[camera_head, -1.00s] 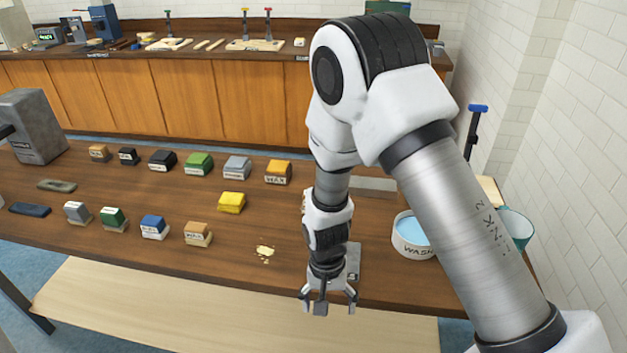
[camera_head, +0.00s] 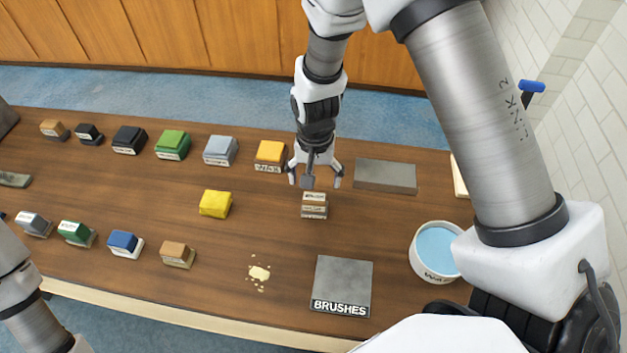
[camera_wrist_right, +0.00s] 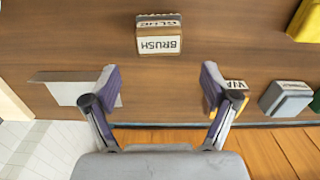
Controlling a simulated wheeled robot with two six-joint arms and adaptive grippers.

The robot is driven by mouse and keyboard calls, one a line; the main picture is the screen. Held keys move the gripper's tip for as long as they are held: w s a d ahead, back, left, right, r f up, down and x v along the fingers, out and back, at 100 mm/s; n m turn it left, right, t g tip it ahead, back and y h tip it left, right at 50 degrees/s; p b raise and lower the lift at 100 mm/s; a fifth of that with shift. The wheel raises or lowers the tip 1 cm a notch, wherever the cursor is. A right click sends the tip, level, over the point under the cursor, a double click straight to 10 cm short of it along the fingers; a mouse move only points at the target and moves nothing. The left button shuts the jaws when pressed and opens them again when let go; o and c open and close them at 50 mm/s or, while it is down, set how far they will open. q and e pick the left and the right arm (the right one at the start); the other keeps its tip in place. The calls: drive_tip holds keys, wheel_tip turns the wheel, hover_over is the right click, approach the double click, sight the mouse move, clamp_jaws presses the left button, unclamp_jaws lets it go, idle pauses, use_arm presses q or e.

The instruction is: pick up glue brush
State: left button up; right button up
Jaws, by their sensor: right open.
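The glue brush (camera_head: 315,206) is a small tan and white block with dark lettering, standing on the wooden table. In the right wrist view the glue brush (camera_wrist_right: 158,36) shows the words GLUE and BRUSH, upside down, ahead of the fingertips and between their lines. My right gripper (camera_head: 315,180) is open and empty, pointing down just behind the block in the head view. Its two fingers also show apart in the right wrist view (camera_wrist_right: 158,82). Part of my left arm shows at the lower left of the head view, but its gripper is out of view.
A grey BRUSHES plate (camera_head: 342,280) lies at the front. A wash bowl (camera_head: 435,250) with blue water stands to its right. A grey slab (camera_head: 386,175), a yellow block (camera_head: 215,204) and a WAX block (camera_head: 270,155) are nearby. Pale crumbs (camera_head: 259,273) lie left of the plate.

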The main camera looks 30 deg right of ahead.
sight(315, 197)
drive_tip(key=shift+s+a+f+p, duration=0.3)
drive_tip(key=shift+s+f+p, duration=0.2)
drive_tip(key=shift+f, duration=0.1)
drive_tip(key=shift+s+a+f+p, duration=0.25)
drive_tip(key=shift+s+f+p, duration=0.25)
drive_tip(key=shift+f, duration=0.1)
drive_tip(key=f, duration=0.2)
drive_tip(key=w+f, duration=0.1)
drive_tip(key=f, duration=0.1)
drive_tip(key=shift+w+d, duration=0.1)
drive_tip(key=shift+d, duration=0.2)
drive_tip(key=shift+r, duration=0.1)
drive_tip(key=shift+c, duration=0.3)
drive_tip(key=shift+s+a+r, duration=0.15)
drive_tip(key=shift+s, duration=0.1)
drive_tip(key=c, duration=0.6)
drive_tip(key=shift+s, duration=0.1)
drive_tip(key=c, duration=0.6)
use_arm(q)
drive_tip(key=r, duration=0.1)
drive_tip(key=s+r, duration=0.1)
drive_tip(key=shift+s+a+r, duration=0.1)
drive_tip(key=shift+a+r, duration=0.2)
drive_tip(key=shift+r, duration=0.05)
